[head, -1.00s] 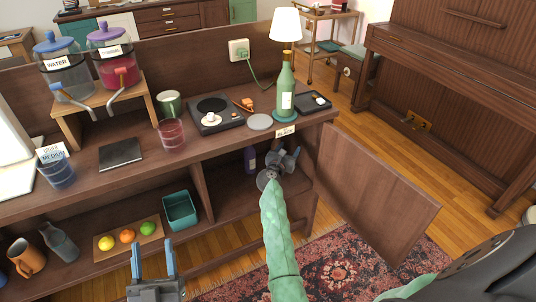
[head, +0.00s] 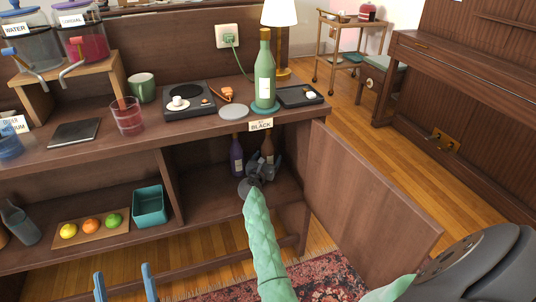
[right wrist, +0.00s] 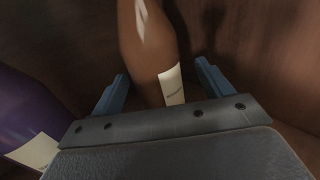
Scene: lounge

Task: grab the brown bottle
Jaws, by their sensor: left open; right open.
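The brown bottle (head: 267,146) stands inside the open cabinet compartment, behind my right gripper, which hides its lower part. In the right wrist view the brown bottle (right wrist: 148,42) with a white label rises between the two blue fingers. My right gripper (right wrist: 162,74) is open around or just in front of it; I cannot tell how deep the bottle sits between the fingers. In the head view the right gripper (head: 265,166) reaches into the compartment. My left gripper (head: 124,280) is open and empty at the bottom edge, low in front of the cabinet.
A purple bottle (head: 237,157) stands just left of the brown one; it also shows in the right wrist view (right wrist: 25,118). The open cabinet door (head: 365,200) is to the right of my right arm. A green bottle (head: 264,75) stands on the countertop above.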

